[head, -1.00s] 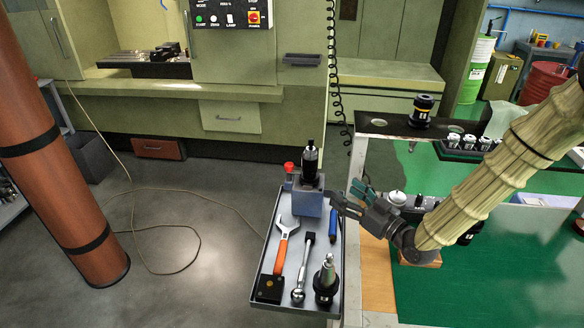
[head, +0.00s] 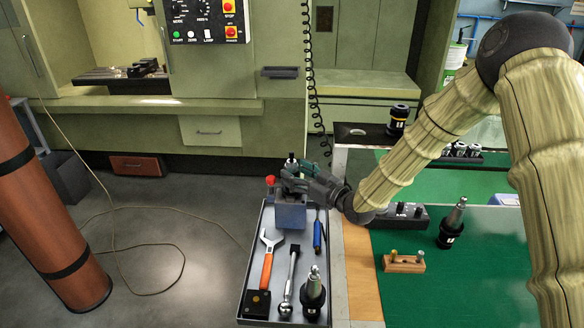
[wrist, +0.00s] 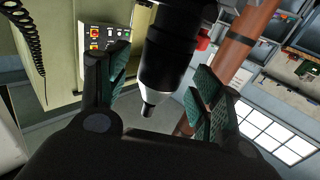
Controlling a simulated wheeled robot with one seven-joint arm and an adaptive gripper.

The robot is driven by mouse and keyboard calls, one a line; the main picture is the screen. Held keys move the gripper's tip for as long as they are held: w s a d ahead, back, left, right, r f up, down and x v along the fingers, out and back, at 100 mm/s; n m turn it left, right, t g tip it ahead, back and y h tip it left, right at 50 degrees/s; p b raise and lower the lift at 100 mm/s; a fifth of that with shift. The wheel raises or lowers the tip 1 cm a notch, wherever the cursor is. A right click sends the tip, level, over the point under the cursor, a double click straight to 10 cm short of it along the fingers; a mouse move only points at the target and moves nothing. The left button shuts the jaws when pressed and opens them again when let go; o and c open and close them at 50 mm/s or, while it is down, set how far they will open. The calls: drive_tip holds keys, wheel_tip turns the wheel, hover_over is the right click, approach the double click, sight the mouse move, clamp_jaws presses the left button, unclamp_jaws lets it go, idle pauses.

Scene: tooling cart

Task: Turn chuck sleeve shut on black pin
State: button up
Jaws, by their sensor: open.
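The chuck stands upright in a grey-blue block (head: 290,212) at the back of the tray. In the head view my gripper (head: 298,174) covers most of it, and only its dark top (head: 291,160) shows. In the wrist view the black chuck sleeve (wrist: 168,58) lies between my open fingers (wrist: 160,76), with a gap on both sides. A light metal collar and narrow nose (wrist: 152,96) show at its end. I cannot make out the black pin or tell how far the sleeve is turned.
The tray (head: 246,296) also holds an orange-handled wrench (head: 267,262), a ratchet (head: 289,281), a blue-handled tool (head: 318,234) and a tool holder (head: 314,293). A red-topped item (head: 270,183) stands close left of the block. The green bench (head: 480,275) lies to the right.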

drive_tip(key=shift+x, duration=1.15)
drive_tip(key=c, duration=1)
drive_tip(key=shift+c, duration=0.2)
drive_tip(key=shift+f+m+t+h+b, duration=0.15)
drive_tip(key=shift+m+t+h+b, duration=0.25)
drive_tip(key=shift+m+h, duration=0.1)
drive_tip(key=shift+m+t+h+b, duration=0.8)
drive_tip(key=shift+h+b, duration=0.05)
drive_tip(key=shift+h, duration=0.25)
drive_tip(key=m+t+h+b, duration=0.2)
drive_tip(key=h, duration=0.2)
drive_tip(key=shift+a+m, duration=0.1)
drive_tip(key=shift+m, duration=0.3)
drive_tip(key=shift+m+t+h+b, duration=0.25)
drive_tip(key=shift+m+h+b, duration=0.25)
drive_tip(key=shift+m+h, duration=1.1)
drive_tip(key=shift+m+t+h+b, duration=0.25)
drive_tip(key=shift+m+h+b, duration=0.45)
drive_tip(key=shift+h, duration=1.5)
drive_tip(key=shift+m+h, duration=0.6)
drive_tip(key=shift+h, duration=0.1)
